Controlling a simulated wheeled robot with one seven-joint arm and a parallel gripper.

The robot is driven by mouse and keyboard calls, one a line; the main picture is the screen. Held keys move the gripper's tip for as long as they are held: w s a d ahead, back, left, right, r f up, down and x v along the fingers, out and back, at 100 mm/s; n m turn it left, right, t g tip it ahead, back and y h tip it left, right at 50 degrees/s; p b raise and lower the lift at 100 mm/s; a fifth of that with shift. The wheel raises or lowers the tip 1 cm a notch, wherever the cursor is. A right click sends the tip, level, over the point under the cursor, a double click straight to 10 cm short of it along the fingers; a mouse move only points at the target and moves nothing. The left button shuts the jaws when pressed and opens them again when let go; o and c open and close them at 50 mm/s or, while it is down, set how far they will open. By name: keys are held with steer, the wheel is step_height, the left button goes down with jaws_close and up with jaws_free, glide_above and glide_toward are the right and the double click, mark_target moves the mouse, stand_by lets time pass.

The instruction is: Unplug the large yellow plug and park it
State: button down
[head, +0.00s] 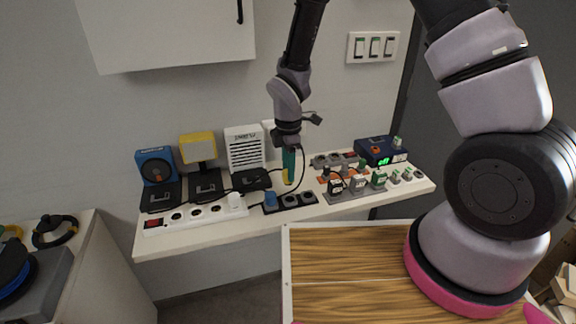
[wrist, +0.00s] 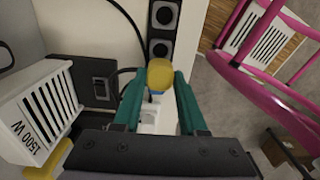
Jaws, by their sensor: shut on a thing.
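My gripper (head: 288,172) has teal fingers and points down over the front middle of the white shelf. It is shut on the large yellow plug (head: 288,176). In the wrist view the yellow plug (wrist: 160,73) sits between the fingertips (wrist: 160,85). The plug appears held above the black socket strip (head: 291,201), apart from it. That strip has a blue plug (head: 270,200) at its left end and bare sockets to the right. The plug's prongs are hidden.
A white strip (head: 193,214) with a red switch and a white plug lies to the left. A grey strip (head: 355,193) with several plugs lies to the right. Behind stand a blue fan (head: 155,166), a yellow lamp (head: 198,148) and a white heater (head: 245,147). Dark cables cross the shelf.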

steer(key=shift+d+f, duration=0.25)
steer(key=shift+f, duration=0.1)
steer(key=shift+w+f, duration=0.1)
steer(key=shift+f, duration=2.35)
steer(key=shift+f, duration=0.65)
stand_by(0.5)
steer(key=shift+c, duration=1.9)
jaws_free()
